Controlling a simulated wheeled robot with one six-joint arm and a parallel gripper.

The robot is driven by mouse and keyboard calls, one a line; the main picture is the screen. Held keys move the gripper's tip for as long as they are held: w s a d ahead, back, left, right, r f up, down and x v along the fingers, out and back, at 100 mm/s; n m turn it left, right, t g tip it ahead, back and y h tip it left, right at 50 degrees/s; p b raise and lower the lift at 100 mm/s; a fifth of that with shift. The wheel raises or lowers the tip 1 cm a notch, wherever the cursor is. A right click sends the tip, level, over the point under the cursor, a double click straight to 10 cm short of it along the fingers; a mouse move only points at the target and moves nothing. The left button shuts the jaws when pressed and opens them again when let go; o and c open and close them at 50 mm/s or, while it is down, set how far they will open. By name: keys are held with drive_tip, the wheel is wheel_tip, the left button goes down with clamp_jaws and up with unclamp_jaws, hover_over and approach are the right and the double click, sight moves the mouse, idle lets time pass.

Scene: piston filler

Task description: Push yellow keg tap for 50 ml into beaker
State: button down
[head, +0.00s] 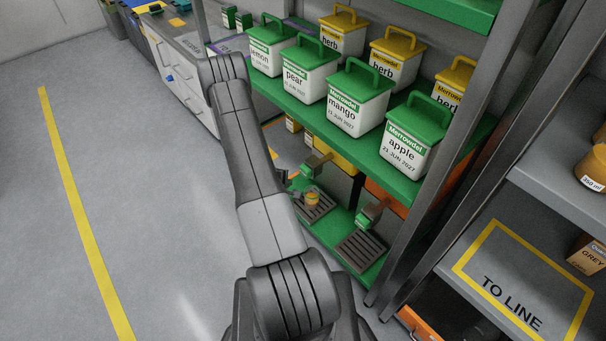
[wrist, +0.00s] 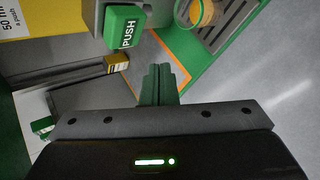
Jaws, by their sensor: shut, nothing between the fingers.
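The yellow keg (head: 335,151) sits under the green shelf; its side with "50 ml a push" shows at the wrist view's top left (wrist: 18,20). Its tap has a green PUSH button (wrist: 124,27), at the upper left of the wrist view. The beaker (head: 312,199), with an orange-yellow band, stands on the drip tray by this tap; part of it shows at the wrist view's top (wrist: 203,12). My gripper (wrist: 160,72) is shut and empty, its green fingertips below and right of the button, apart from it in the picture. My arm largely hides the gripper in the head view.
An orange keg (head: 386,199) with its own green tap (head: 364,219) and drip tray (head: 361,251) stands to the right. Lidded tubs, including mango (head: 349,118), line the shelf above. A metal post (head: 433,160) stands at right. Open floor (head: 140,200) lies left.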

sight(303, 174)
drive_tip(key=shift+w+d, duration=0.55)
drive_tip(key=shift+d, duration=0.2)
drive_tip(key=shift+w+d, duration=0.5)
drive_tip(key=shift+d, duration=0.25)
drive_tip(key=shift+d, duration=0.1)
idle(0.9)
drive_tip(key=shift+w+d, duration=0.25)
drive_tip(key=shift+w+d, duration=0.4)
drive_tip(key=shift+d, duration=0.15)
idle(1.0)
drive_tip(key=shift+s+a, duration=0.1)
drive_tip(key=shift+a, duration=0.05)
drive_tip(key=shift+s+a, duration=0.55)
drive_tip(key=shift+a, duration=0.2)
drive_tip(key=s+a, duration=0.1)
drive_tip(key=a, duration=0.1)
drive_tip(key=s+a+p, duration=0.1)
drive_tip(key=s+a, duration=0.1)
idle(0.5)
